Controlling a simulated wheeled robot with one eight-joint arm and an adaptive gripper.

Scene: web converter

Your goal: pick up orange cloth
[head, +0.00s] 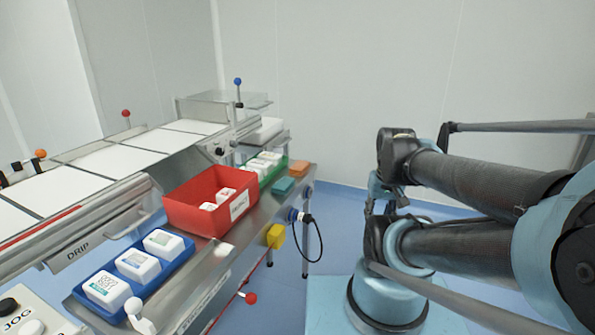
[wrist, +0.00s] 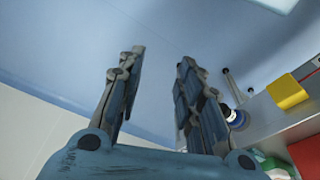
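The orange cloth (head: 298,168) is a small, flat, folded-looking piece on the metal side shelf, at its far right end. A teal cloth (head: 283,185) lies just in front of it. My gripper (wrist: 160,62) is open and empty in the wrist view, its two fingers well apart over blue floor. I cannot make out the orange cloth in the wrist view. In the head view my arm is at the right, apart from the shelf, and the fingertips cannot be made out clearly.
On the shelf stand a green bin (head: 272,172) of white packs, a red bin (head: 183,212) and a blue tray (head: 83,291) with white boxes. A yellow box (head: 276,236) hangs at the shelf edge, near a black cable (head: 316,250). Floor right of the shelf is open.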

